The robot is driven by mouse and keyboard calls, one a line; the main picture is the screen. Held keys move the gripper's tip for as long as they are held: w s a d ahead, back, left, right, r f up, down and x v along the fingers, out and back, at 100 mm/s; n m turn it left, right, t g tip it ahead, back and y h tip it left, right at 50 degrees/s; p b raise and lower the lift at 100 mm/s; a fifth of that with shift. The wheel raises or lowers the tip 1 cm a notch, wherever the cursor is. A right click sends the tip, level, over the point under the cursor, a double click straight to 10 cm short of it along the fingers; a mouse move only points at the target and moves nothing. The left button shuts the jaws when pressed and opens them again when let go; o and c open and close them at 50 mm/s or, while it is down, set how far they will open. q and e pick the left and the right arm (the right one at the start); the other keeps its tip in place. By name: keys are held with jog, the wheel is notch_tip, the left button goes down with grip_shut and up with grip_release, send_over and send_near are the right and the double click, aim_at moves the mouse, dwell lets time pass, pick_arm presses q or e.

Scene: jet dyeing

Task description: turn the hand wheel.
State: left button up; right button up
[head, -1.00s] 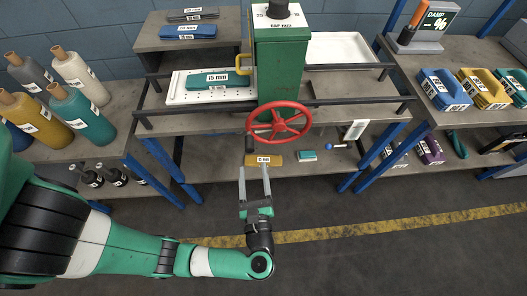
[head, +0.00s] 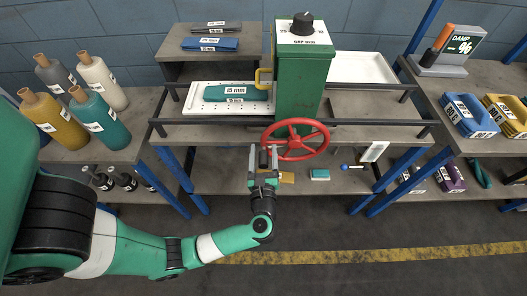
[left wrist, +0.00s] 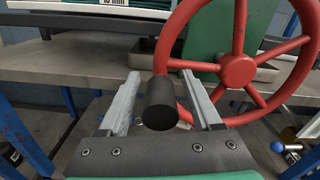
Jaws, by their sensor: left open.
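The red hand wheel (head: 296,139) is mounted on the front of the green machine housing (head: 303,88). In the left wrist view the wheel (left wrist: 238,70) fills the upper right, with its spokes and hub clear. Its black handle (left wrist: 160,104) sticks out toward the camera from the left side of the rim. My left gripper (head: 263,151) is at the wheel's lower left. In the left wrist view its two open fingers (left wrist: 160,79) stand on either side of the handle, with gaps visible. My right gripper is not in view.
A white perforated tray (head: 194,107) with a teal block lies left of the housing; an empty white tray (head: 365,67) is at right. Dark rails cross the bench front. A yellow block and a teal block (head: 319,174) rest on the lower shelf. Bottles stand at left.

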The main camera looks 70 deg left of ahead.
pick_arm(q)
grip_shut()
dwell(0.3)
dwell(1.1)
